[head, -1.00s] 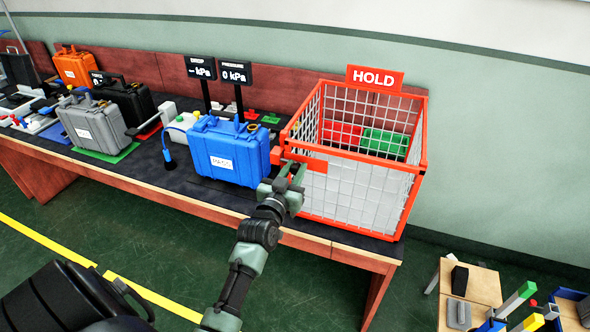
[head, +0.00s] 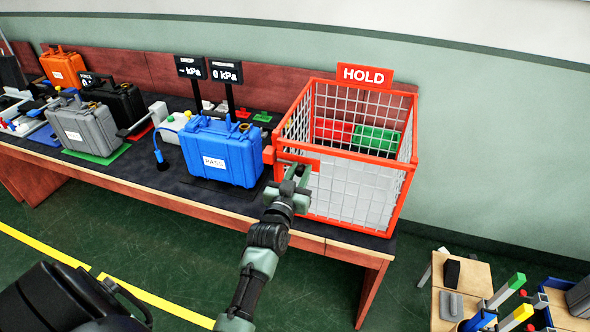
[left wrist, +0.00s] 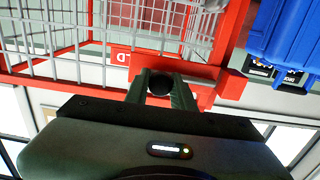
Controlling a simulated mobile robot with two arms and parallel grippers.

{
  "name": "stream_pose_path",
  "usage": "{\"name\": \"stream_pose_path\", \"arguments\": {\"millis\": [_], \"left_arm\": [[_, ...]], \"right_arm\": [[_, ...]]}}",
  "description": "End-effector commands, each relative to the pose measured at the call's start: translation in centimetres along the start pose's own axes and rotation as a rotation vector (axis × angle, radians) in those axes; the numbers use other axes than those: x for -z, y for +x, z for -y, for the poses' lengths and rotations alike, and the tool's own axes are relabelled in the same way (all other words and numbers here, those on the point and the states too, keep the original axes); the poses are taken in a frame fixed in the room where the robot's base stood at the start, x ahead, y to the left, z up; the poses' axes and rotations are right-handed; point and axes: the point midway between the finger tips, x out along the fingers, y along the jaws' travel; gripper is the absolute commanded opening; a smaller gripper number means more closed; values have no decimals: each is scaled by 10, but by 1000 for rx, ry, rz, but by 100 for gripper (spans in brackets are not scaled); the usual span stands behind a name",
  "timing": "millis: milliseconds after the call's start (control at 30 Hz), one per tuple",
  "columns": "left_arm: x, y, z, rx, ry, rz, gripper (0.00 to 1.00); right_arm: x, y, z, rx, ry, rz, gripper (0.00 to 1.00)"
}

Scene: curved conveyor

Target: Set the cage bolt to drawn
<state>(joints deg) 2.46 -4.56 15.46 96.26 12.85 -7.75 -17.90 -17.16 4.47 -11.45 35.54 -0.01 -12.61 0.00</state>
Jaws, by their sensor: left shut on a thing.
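The red wire cage (head: 408,170) with a HOLD sign stands at the right end of the bench. The cage bolt is at its front left, where a red plate (head: 300,161) and a red block (head: 268,155) show. My left gripper (head: 297,176) is at the cage front, just below the red plate. In the left wrist view my left gripper (left wrist: 162,92) is shut on a dark round bolt knob (left wrist: 160,84). A red label with a white letter D (left wrist: 122,57) shows beside the fingers. The bolt bar is mostly hidden. My right gripper is out of view.
A blue case (head: 222,152) labelled PASS stands close left of the cage and gripper. Red and green bins (head: 375,138) show through the cage mesh. A grey case (head: 85,130) is further left. The floor in front of the bench is clear.

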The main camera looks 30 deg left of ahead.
Motion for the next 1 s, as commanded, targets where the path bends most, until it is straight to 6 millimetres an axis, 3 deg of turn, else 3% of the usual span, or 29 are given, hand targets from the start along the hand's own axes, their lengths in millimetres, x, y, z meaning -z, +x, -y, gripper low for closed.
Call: {"name": "stream_pose_path", "arguments": {"millis": [33, 67, 100, 133, 467, 800, 1000], "left_arm": [[0, 0, -3, -5, -3, 1, 0], [0, 0, -3, -5, -3, 1, 33], [0, 0, -3, -5, -3, 1, 44], [0, 0, -3, -4, -3, 1, 46], [-1, -2, -1, -2, -2, 0, 46], [-3, -54, -2, -3, -1, 2, 46], [-1, -75, -3, -4, -2, 1, 46]], "right_arm": [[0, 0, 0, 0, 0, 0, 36], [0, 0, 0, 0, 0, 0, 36], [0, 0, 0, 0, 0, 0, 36], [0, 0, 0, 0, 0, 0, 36], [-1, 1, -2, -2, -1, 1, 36], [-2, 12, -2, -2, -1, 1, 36], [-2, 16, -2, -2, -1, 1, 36]]}}
